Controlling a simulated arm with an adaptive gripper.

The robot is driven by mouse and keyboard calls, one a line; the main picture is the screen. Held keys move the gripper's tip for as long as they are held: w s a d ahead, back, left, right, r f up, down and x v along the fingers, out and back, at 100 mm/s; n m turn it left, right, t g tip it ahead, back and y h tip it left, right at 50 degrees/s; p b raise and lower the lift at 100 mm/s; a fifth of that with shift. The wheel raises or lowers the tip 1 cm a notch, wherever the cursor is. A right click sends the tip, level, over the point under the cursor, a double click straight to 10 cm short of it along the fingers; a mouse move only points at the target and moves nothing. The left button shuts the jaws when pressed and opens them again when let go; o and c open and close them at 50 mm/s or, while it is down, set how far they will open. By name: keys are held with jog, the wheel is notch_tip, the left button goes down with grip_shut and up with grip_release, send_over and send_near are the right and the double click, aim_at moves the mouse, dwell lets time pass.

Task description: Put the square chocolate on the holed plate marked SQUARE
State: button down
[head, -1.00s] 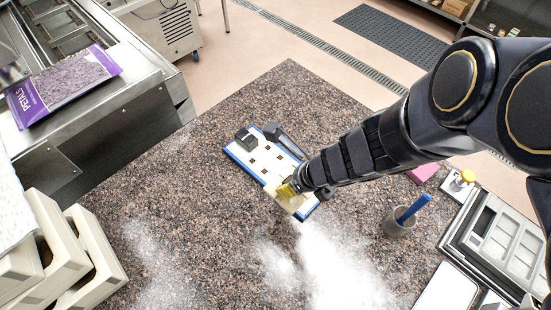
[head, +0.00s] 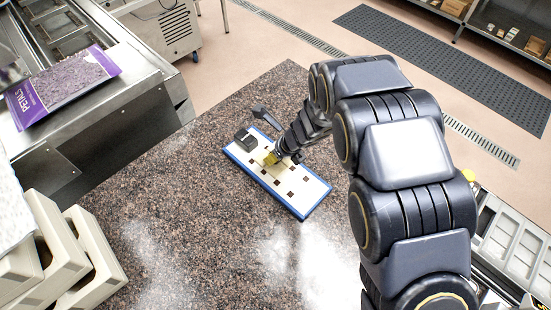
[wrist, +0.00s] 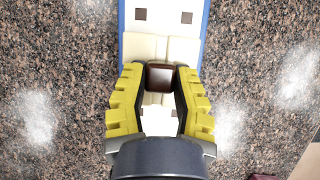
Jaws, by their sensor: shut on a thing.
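A white plate with a blue rim (head: 315,188) lies on the stone counter, with several small dark squares on its face. No SQUARE marking can be read at this size. My gripper (head: 271,158) is over the plate's left half in the head view. In the wrist view my gripper's yellow fingers (wrist: 159,70) are shut on a dark brown square chocolate (wrist: 160,78). The pale plate is below the fingers; two dark squares show beyond them. Whether the chocolate touches the plate cannot be told. The fingers hide part of the plate.
A dark block (head: 244,139) sits at the plate's far left end. Beige moulds (head: 55,245) are stacked at the lower left. White powder (head: 300,265) covers the counter's front. A grey tray (head: 510,240) is at the right, partly behind my arm.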

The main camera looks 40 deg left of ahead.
jog(key=shift+w+a+f, duration=0.2)
jog(key=shift+a+f, duration=0.15)
jog(key=shift+f, duration=1.6)
jog(key=shift+f, duration=0.1)
jog(key=c, duration=0.9)
grip_release()
jog(key=shift+d+r, duration=0.1)
jog(key=shift+r, duration=0.4)
jog(key=v, duration=1.1)
jog(key=shift+d, duration=0.2)
